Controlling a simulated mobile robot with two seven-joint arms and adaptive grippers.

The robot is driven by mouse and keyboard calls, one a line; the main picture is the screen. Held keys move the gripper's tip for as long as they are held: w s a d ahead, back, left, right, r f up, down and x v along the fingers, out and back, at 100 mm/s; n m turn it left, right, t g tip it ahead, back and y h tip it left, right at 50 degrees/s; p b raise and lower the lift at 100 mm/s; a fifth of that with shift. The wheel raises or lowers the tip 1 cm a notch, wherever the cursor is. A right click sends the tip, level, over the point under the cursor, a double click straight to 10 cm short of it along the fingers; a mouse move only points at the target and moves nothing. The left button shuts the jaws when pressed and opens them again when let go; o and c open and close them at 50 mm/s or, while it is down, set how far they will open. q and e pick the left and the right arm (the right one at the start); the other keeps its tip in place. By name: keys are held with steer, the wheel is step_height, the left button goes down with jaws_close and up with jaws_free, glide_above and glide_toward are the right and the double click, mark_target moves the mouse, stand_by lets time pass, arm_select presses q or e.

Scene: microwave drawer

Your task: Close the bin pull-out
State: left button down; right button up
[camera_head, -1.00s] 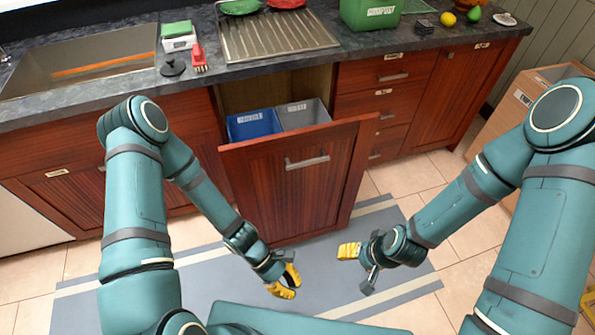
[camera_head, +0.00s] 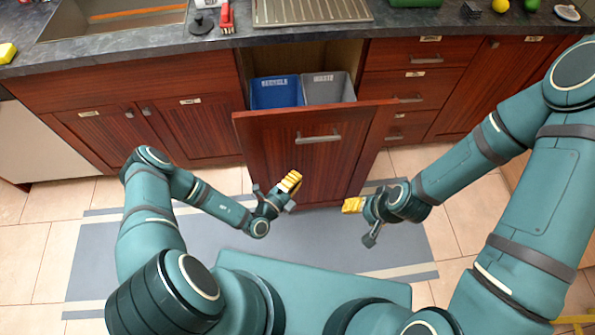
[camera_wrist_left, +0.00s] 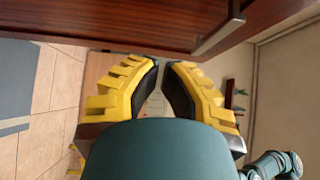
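The bin pull-out (camera_head: 265,140) stands open under the counter, its reddish wood front out from the cabinet. A blue recycle bin (camera_head: 275,93) and a grey waste bin (camera_head: 328,88) sit behind the front. The front has a metal bar handle (camera_head: 318,137). My left gripper (camera_head: 291,179) is near the front, below and left of the handle. In the left wrist view its yellow fingers (camera_wrist_left: 162,68) have a narrow empty gap, with the wood panel (camera_wrist_left: 130,20) and handle (camera_wrist_left: 218,28) beyond. My right gripper (camera_head: 352,205) is low and right; its finger gap is not clear.
Closed drawers (camera_head: 415,85) are right of the pull-out and closed cabinet doors (camera_head: 185,125) left. The counter (camera_head: 225,42) runs above. A grey mat (camera_head: 130,250) lies on the tiled floor, with free room at left.

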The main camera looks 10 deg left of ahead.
mark_target(315, 145)
arm_select(q)
steer(key=x, duration=0.3)
steer(key=a+x, duration=0.1)
steer(key=x, duration=0.2)
steer(key=b+x, duration=0.1)
steer(key=x, duration=0.3)
steer(key=shift+w+a, duration=0.55)
steer(key=shift+w, duration=0.45)
arm_select(e)
steer(key=shift+s+f, duration=0.15)
steer(key=shift+f, duration=0.4)
